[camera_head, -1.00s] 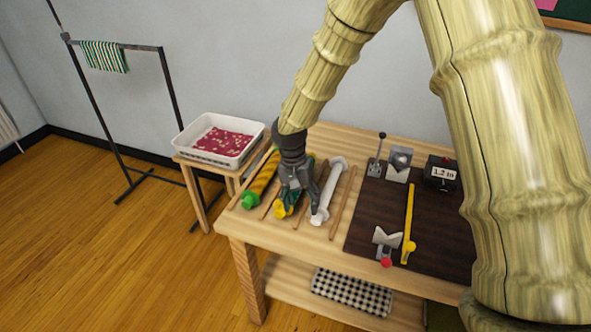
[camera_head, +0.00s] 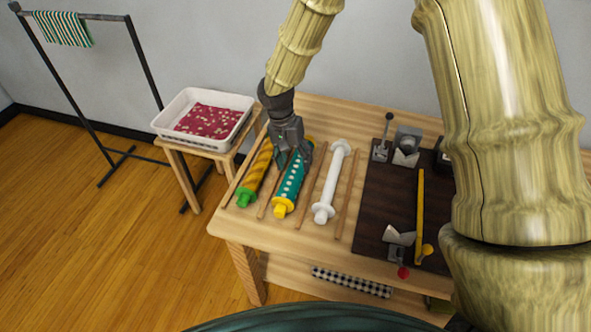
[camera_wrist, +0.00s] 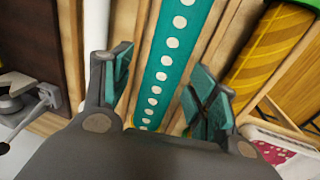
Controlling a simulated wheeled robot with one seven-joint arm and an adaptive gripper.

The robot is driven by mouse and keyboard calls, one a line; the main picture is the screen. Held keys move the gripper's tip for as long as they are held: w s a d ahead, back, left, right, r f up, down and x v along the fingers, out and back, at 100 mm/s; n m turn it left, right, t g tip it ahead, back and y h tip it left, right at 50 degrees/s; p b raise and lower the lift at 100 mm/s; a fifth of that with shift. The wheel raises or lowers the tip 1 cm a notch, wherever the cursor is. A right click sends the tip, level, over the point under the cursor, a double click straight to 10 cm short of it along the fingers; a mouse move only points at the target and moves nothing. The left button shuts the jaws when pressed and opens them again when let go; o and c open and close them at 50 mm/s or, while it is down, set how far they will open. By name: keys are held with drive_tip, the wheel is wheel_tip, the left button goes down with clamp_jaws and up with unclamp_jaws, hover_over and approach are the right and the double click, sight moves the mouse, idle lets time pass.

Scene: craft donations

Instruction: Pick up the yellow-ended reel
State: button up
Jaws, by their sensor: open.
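The yellow-ended reel (camera_head: 291,185) lies on the wooden table, wound with teal cloth with white dots. Its near yellow end (camera_head: 281,208) shows, and its far part is partly hidden by my gripper. My gripper (camera_head: 293,163) is over the upper part of the reel, with its fingers apart. In the wrist view the dotted teal cloth (camera_wrist: 170,55) runs between the two open fingers (camera_wrist: 163,95). Nothing is held. I cannot tell whether the fingers touch the reel.
A green-ended reel (camera_head: 256,175) with mustard striped cloth lies to the left, and a bare white reel (camera_head: 331,182) to the right. Thin wooden strips (camera_head: 310,187) separate them. A dark board (camera_head: 385,205) with a yellow bar is farther right. A white tray (camera_head: 165,122) stands on a stool.

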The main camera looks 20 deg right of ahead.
sight(294, 165)
drive_tip(key=shift+s, duration=0.15)
drive_tip(key=w+f, duration=0.1)
drive_tip(key=w+f+p, duration=0.1)
drive_tip(key=f, duration=0.1)
drive_tip(key=shift+w+d+f, duration=0.1)
drive_tip(key=shift+w+f, duration=0.1)
drive_tip(key=shift+f, duration=0.1)
drive_tip(key=shift+s+d+f, duration=0.1)
drive_tip(key=shift+d+f, duration=0.05)
drive_tip(key=shift+f, duration=0.2)
drive_tip(key=shift+s+d+f+p, duration=0.1)
drive_tip(key=shift+s+f+p, duration=0.2)
drive_tip(key=shift+f+p, duration=0.05)
drive_tip(key=shift+s+f, duration=0.25)
drive_tip(key=shift+s, duration=0.3)
drive_tip(key=shift+w+f, duration=0.45)
drive_tip(key=shift+f, duration=0.2)
drive_tip(key=shift+s+d+r, duration=0.1)
drive_tip(key=shift+s+r, duration=0.1)
drive_tip(key=shift+c, duration=1.3)
drive_tip(key=c, duration=0.7)
